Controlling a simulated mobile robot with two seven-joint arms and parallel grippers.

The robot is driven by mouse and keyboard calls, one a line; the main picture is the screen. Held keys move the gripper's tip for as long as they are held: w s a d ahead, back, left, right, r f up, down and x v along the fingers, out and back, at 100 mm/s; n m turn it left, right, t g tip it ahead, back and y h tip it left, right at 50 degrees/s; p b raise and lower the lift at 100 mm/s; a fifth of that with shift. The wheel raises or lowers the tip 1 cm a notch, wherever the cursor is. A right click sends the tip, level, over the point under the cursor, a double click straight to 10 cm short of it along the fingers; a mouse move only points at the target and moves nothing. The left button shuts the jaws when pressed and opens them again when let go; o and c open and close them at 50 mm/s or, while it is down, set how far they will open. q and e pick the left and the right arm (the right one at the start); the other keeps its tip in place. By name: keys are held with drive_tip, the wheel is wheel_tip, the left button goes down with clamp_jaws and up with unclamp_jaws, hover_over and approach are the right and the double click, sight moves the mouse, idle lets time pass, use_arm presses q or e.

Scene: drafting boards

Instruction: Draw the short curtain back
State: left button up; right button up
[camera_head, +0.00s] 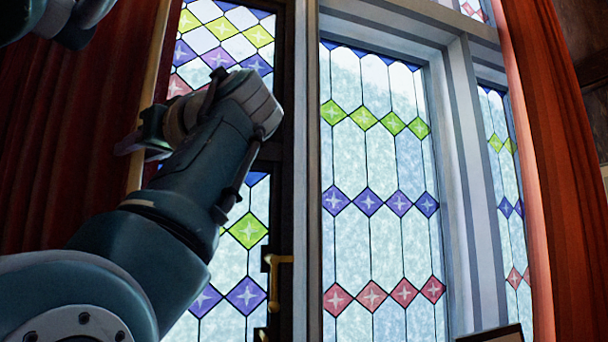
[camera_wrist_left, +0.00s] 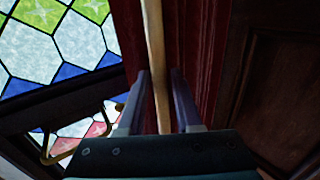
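A dark red curtain (camera_head: 75,130) hangs at the left of the head view, and a pale golden rod or strip (camera_head: 151,75) runs down its right edge. In the left wrist view the strip (camera_wrist_left: 155,45) passes between the two fingers of my left gripper (camera_wrist_left: 159,85), with the red curtain (camera_wrist_left: 195,50) behind and to the right. The fingers stand apart on either side of the strip, with narrow gaps visible. In the head view my left gripper (camera_head: 142,143) is at the strip, partly hidden by its own wrist. My right gripper is not in view.
Stained-glass windows (camera_head: 375,150) fill the middle. A brass handle (camera_head: 278,275) sticks out from the dark window frame beside my left forearm. An orange-red curtain (camera_head: 560,170) hangs at the right. Dark wood panelling (camera_wrist_left: 275,90) stands at the right of the wrist view.

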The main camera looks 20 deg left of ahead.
use_arm(q)
drive_tip(key=shift+w+a+f, duration=0.1)
drive_tip(key=shift+a, duration=0.15)
clamp_jaws()
idle(1.3)
